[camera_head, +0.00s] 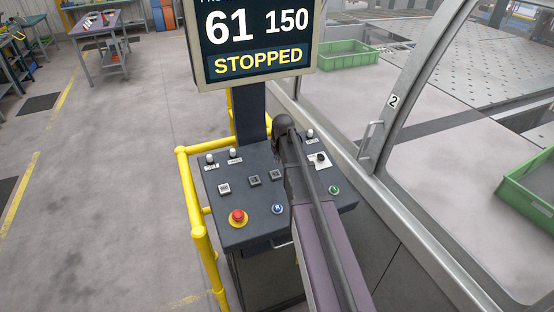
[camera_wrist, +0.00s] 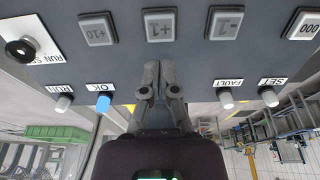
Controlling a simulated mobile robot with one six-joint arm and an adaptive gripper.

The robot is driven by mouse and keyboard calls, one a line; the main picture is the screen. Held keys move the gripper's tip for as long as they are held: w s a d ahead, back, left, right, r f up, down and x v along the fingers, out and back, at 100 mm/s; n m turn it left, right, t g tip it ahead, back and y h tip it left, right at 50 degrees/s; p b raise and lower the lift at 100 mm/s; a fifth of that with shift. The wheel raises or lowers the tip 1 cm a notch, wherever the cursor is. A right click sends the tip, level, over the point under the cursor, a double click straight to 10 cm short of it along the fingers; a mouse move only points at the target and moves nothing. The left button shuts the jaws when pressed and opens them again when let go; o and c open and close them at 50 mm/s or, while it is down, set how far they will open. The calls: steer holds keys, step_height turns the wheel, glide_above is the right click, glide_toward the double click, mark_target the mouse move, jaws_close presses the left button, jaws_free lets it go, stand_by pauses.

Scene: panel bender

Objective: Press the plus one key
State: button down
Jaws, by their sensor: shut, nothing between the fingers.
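The plus one key (camera_wrist: 160,25) is a grey square button marked "+1" on the dark sloped console panel. It shows upside down at the top middle of the wrist view, and in the head view as a small grey key (camera_head: 274,175) left of my arm. My gripper (camera_wrist: 159,72) is shut and empty. Its fingertips lie just below the key in the wrist picture, pointing towards the panel; whether they touch it I cannot tell. In the head view the gripper is mostly hidden by my arm. The display (camera_head: 255,40) reads 61, 150 and STOPPED.
Beside the key are the "-1" key (camera_wrist: 224,23), "+10" key (camera_wrist: 97,28) and "000" key (camera_wrist: 303,25). The blue OK lamp (camera_wrist: 103,103) and white FAULT lamp (camera_wrist: 226,98) flank the gripper. A red emergency stop (camera_head: 238,217) and yellow rail (camera_head: 190,200) are on the left.

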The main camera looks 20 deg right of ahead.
steer(key=shift+p+v, duration=2.15)
steer(key=shift+v, duration=0.35)
steer(key=shift+f, duration=0.1)
